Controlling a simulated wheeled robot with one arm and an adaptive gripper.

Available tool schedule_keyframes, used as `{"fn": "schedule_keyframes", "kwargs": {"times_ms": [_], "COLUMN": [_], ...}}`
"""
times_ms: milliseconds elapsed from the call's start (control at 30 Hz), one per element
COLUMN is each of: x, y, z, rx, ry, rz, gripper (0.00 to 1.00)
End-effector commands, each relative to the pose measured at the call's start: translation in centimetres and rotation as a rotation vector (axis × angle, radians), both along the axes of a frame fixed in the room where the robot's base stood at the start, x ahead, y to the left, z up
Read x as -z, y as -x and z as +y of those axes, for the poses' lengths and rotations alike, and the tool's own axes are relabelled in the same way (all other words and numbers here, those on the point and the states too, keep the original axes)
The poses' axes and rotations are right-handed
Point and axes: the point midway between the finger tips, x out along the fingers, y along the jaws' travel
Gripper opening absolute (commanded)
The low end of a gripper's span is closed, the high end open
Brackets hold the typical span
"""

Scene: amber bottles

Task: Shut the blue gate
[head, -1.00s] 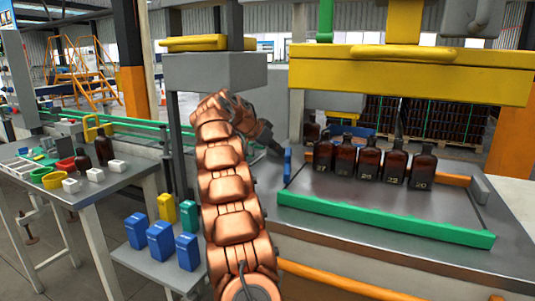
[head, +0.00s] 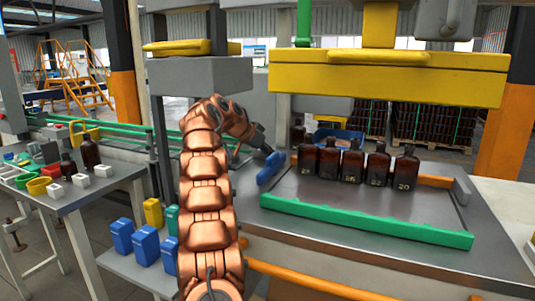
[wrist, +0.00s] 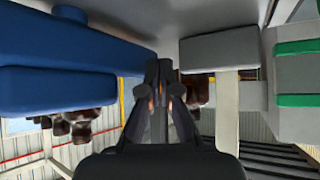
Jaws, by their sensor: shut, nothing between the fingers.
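The blue gate (head: 269,169) stands at the left end of the bottle bed in the head view, turned at an angle with its near end out to the left. In the wrist view the gate (wrist: 60,90) fills the left side, close up. My gripper (head: 268,150) is at the gate's far side in the head view, its tips partly hard to make out. In the wrist view my gripper (wrist: 161,68) is shut and empty, just right of the gate. I cannot tell whether it touches the gate.
Several amber bottles (head: 353,163) stand in a row right of the gate, behind a green rail (head: 365,222). A yellow press beam (head: 390,76) hangs above. A side table (head: 105,187) with small parts stands left. Blue boxes (head: 145,245) sit on a low shelf.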

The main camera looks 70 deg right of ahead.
Motion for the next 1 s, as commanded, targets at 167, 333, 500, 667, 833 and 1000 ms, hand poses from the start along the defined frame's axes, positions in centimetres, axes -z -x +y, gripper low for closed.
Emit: {"fn": "schedule_keyframes", "kwargs": {"times_ms": [167, 333, 500, 667, 833, 1000], "x": [0.0, -0.4, -1.2, -2.1, -2.0, -2.0], "y": [0.0, -0.3, -0.9, -1.5, -1.7, -2.2], "z": [0.0, 0.3, 1.2, 2.0, 2.5, 3.1], "rx": [-0.001, -0.001, -0.001, -0.003, 0.000, 0.000], "ry": [0.000, 0.002, 0.000, 0.001, -0.002, -0.003], "rz": [0.001, -0.001, 0.001, 0.001, 0.001, 0.001], "gripper": [0.00, 0.00, 0.00, 0.00, 0.00, 0.00]}}
